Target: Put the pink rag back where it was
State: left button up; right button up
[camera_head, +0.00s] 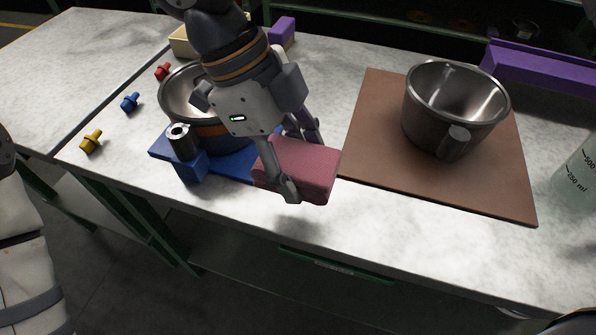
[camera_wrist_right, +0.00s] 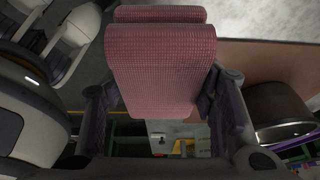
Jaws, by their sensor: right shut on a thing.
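The pink rag (camera_head: 308,168) is a folded, thick block in the middle of the head view, near the counter's front edge. My right gripper (camera_head: 292,162) is shut on it, with one finger on the near side and the other behind. The rag fills the centre of the right wrist view (camera_wrist_right: 160,75) between the two fingers. Whether it touches the counter I cannot tell. My left gripper is not in view.
A metal pot (camera_head: 188,95) on a blue stand (camera_head: 228,167) is left of the rag, partly hidden by my right arm. Another pot (camera_head: 455,100) stands on a brown board (camera_head: 375,130) to the right. Red, blue and yellow (camera_head: 91,141) pegs lie left.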

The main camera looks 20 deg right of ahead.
aim_at(301, 166)
jog(key=w+f, duration=0.1)
jog(key=w+d+f, duration=0.1)
jog(key=f, duration=0.1)
jog(key=shift+w+d+f, duration=0.1)
jog(key=shift+f, duration=0.15)
jog(key=f, duration=0.3)
jog(key=w+f+b, duration=0.1)
jog(key=shift+w+d+f, duration=0.1)
jog(key=shift+d+f, duration=0.2)
jog(key=shift+r, duration=0.1)
jog(key=o, duration=1.4)
jog(key=shift+f, duration=0.25)
jog(key=shift+c, duration=0.2)
jog(key=v, duration=1.2)
jog(key=shift+r, duration=0.3)
